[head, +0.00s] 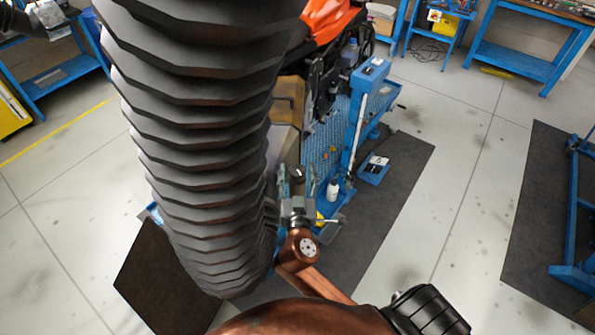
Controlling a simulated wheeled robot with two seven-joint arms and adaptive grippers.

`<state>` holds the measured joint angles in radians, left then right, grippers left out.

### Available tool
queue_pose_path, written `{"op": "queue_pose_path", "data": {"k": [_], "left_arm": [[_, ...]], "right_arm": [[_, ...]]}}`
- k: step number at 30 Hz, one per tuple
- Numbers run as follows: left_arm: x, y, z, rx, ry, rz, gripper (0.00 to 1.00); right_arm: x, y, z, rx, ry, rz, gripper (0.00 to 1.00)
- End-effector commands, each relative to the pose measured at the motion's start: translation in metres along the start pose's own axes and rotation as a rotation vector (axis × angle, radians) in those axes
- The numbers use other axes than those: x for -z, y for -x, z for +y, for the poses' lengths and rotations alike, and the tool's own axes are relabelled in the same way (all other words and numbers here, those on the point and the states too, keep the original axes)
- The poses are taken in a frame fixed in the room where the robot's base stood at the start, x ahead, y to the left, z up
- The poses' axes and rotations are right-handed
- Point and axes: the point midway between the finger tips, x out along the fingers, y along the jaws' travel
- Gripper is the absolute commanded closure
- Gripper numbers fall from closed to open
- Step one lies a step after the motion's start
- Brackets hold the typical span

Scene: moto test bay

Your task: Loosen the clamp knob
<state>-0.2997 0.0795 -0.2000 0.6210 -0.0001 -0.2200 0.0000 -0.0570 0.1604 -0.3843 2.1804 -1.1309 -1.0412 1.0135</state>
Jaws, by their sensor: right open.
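My right gripper (297,178) is near the middle of the head view, at the end of my copper-coloured arm, with its fingers pointing away from me. Its two fingers stand apart, so it is open. A small dark rounded part (298,172), which looks like the clamp knob, shows between the fingertips. I cannot tell whether either finger touches it. The gripper body hides what lies below it.
A large black ribbed, tyre-like shape (195,150) fills the left centre, close beside the right gripper. A blue stand (357,110) with perforated panels stands behind it, below an orange fairing (330,20). Blue workbenches (515,62) line the back.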

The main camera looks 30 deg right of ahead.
Motion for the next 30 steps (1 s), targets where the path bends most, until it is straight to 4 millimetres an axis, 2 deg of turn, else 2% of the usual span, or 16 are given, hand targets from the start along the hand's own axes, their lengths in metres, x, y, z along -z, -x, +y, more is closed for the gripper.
{"op": "queue_pose_path", "data": {"k": [4, 22, 30], "left_arm": [[0.0000, -0.0002, -0.0001, 0.000, 0.000, 0.000, 0.60], [-0.0004, -0.0002, -0.0002, 0.000, 0.000, -0.001, 0.60], [-0.0005, 0.0008, -0.0003, 0.000, 0.000, -0.001, 0.60]], "right_arm": [[-0.0003, 0.0002, 0.0000, 0.000, 0.000, 0.000, 0.46], [-0.0003, 0.0005, -0.0003, 0.001, 0.000, -0.001, 0.87], [-0.0005, 0.0008, 0.0002, 0.025, 0.000, -0.002, 0.88]]}}
